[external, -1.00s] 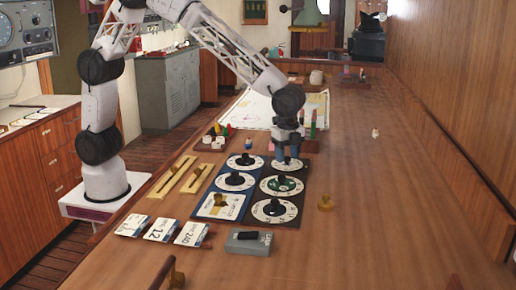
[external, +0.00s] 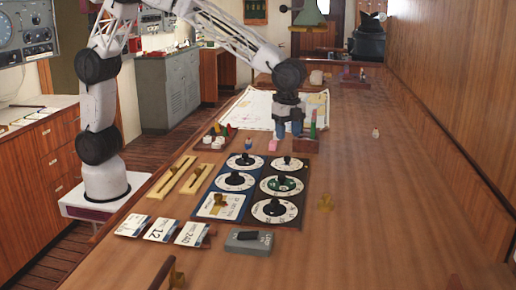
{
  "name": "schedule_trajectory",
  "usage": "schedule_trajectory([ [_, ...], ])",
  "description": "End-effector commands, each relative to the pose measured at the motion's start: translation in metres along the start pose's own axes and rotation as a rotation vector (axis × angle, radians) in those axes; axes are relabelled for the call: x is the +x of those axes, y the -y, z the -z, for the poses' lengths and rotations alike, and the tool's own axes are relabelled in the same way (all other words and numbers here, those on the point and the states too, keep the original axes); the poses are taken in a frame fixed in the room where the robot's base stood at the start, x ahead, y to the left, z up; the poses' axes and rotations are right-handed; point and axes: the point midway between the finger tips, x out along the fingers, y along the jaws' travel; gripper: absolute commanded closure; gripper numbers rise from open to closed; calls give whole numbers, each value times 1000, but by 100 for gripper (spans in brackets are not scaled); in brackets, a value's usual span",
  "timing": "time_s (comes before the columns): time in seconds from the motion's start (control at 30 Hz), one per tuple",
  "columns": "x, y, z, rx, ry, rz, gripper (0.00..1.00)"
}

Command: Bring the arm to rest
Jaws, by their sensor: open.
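My gripper (external: 288,131) points down above the far end of the dial panels, with its dark body just below the round wrist joint. Its fingers are apart, and I see nothing held between them. The dark dial panel (external: 262,210) on the right and the blue dial panel (external: 217,217) on the left lie flat on the wooden desk (external: 365,220).
A chart (external: 255,107) and a rack of coloured pegs (external: 311,138) lie near my gripper. The desk's right side is mostly clear.

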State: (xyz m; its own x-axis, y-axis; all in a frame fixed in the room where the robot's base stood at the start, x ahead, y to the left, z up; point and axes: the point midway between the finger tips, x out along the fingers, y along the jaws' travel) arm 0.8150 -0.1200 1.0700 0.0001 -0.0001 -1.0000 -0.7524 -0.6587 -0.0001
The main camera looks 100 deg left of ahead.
Motion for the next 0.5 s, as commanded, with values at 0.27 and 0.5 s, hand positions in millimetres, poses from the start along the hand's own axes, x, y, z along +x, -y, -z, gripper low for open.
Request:
schedule_trajectory([
  [0.27,0,0,0,0,0,0,49],
  [0.5,-3,-2,-4,-7,-2,1,49],
])
